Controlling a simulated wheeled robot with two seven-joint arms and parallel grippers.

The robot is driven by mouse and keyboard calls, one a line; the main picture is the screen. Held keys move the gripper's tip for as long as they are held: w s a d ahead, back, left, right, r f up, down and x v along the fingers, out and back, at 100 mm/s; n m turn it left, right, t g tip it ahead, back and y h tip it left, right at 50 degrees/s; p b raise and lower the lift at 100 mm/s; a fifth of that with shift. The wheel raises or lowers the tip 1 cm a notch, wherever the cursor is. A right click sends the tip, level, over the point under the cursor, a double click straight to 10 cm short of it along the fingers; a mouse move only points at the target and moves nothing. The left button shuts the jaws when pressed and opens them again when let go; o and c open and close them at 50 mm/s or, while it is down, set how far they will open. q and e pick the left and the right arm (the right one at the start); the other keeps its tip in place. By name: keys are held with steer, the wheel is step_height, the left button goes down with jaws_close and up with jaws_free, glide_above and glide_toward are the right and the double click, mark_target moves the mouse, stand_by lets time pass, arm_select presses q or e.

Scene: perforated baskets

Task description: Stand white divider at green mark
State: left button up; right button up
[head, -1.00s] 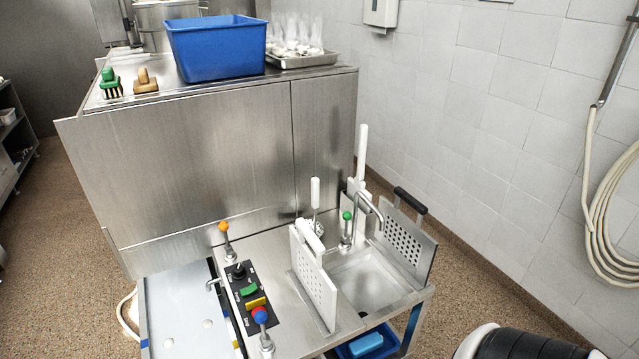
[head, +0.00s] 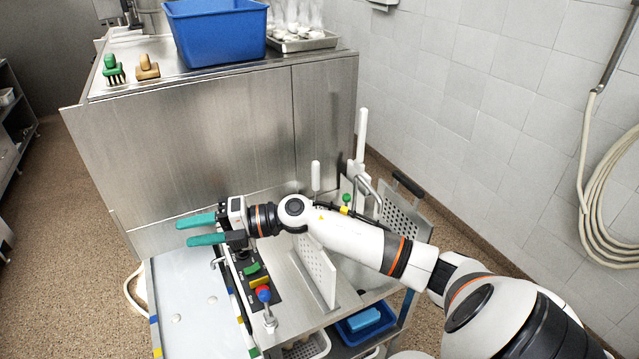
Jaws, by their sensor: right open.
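The white perforated divider (head: 318,272) stands upright on the steel counter, left of the sink. My right forearm crosses in front of its upper part and hides its top. My right gripper (head: 186,231) has teal fingers spread apart, pointing left, with nothing between them. It is left of the divider and apart from it, above the far end of the control panel and the flat pale tray (head: 185,300). A small green mark (head: 254,352) shows at the near end of the tray's right edge, with blue and yellow marks farther up that edge. My left gripper is out of view.
A control panel (head: 272,297) with coloured switches and a blue-knobbed lever (head: 264,295) stands between tray and divider. A grey perforated panel (head: 405,208) with a black handle stands right of the sink. A blue bin (head: 365,322) sits below the counter.

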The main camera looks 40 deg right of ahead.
steer(key=s+d+n+g+h, duration=0.1)
steer(key=s+d+g+h, duration=0.2)
steer(key=d, duration=0.6)
steer(key=d+f+g+h, duration=0.1)
steer(key=d+g+h, duration=0.3)
steer(key=d, duration=0.5)
steer(key=s+d+n+g+h, duration=0.15)
steer(key=d+h, duration=0.25)
steer(key=d, duration=0.6)
steer(key=shift+m+g, duration=0.25)
steer(key=b+x, duration=0.2)
steer(key=x, duration=0.1)
steer(key=b+x, duration=0.2)
steer(key=x, duration=0.1)
steer(key=b+x, duration=0.2)
steer(key=x, duration=0.2)
steer(key=shift+s+a, duration=0.1)
steer(key=shift+s, duration=0.2)
